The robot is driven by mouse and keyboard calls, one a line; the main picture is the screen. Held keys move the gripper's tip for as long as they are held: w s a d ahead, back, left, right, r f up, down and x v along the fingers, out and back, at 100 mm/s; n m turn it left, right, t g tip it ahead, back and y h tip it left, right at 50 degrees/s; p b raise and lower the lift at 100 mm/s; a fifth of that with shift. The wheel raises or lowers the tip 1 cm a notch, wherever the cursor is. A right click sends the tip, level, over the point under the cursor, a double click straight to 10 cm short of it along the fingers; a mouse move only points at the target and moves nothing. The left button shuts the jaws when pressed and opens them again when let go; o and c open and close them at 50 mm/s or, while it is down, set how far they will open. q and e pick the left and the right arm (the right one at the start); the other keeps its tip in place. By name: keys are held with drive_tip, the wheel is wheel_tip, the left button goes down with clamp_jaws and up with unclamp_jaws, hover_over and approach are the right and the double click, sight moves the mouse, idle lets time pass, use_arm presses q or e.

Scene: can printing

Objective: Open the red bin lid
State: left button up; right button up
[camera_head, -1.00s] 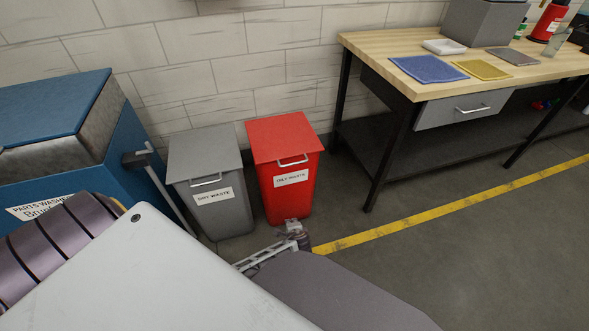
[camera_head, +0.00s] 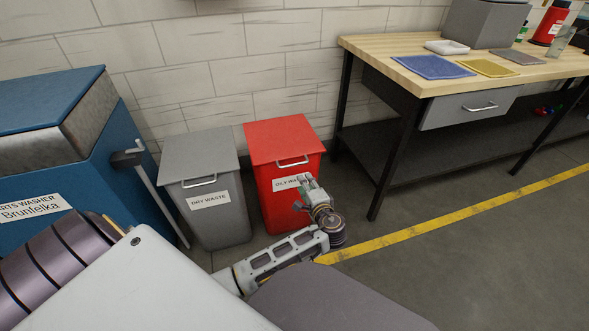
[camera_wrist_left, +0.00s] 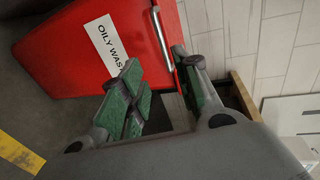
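The red bin (camera_head: 282,205) stands against the wall. Its red lid (camera_head: 283,139) is closed and has a metal handle (camera_head: 293,162) at its front edge. An "oily waste" label is on its front, partly hidden by my left gripper (camera_head: 309,186). In the left wrist view the gripper (camera_wrist_left: 160,88) is open, with green-padded fingers apart. The handle (camera_wrist_left: 162,40) shows near and beyond the gap between the fingertips. I cannot tell whether a finger touches it; nothing is seen gripped. My right gripper is not in view.
A grey "dry waste" bin (camera_head: 217,212) stands just left of the red bin. A blue parts washer (camera_head: 95,165) is farther left. A wooden-topped workbench (camera_head: 400,65) stands to the right. The floor in front is clear, with a yellow line (camera_head: 440,228).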

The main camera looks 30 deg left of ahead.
sight(294, 165)
use_arm(q)
drive_tip(key=shift+r, duration=0.25)
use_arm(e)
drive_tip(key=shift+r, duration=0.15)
use_arm(q)
drive_tip(key=shift+b+x, duration=2.05)
drive_tip(key=shift+x, duration=4.9)
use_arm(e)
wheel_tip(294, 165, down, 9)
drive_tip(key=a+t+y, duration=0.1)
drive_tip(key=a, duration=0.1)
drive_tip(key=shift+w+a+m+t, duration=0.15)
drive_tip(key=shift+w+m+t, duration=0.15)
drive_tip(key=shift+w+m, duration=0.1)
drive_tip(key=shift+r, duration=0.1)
use_arm(q)
drive_tip(key=shift+s, duration=0.1)
clamp_jaws()
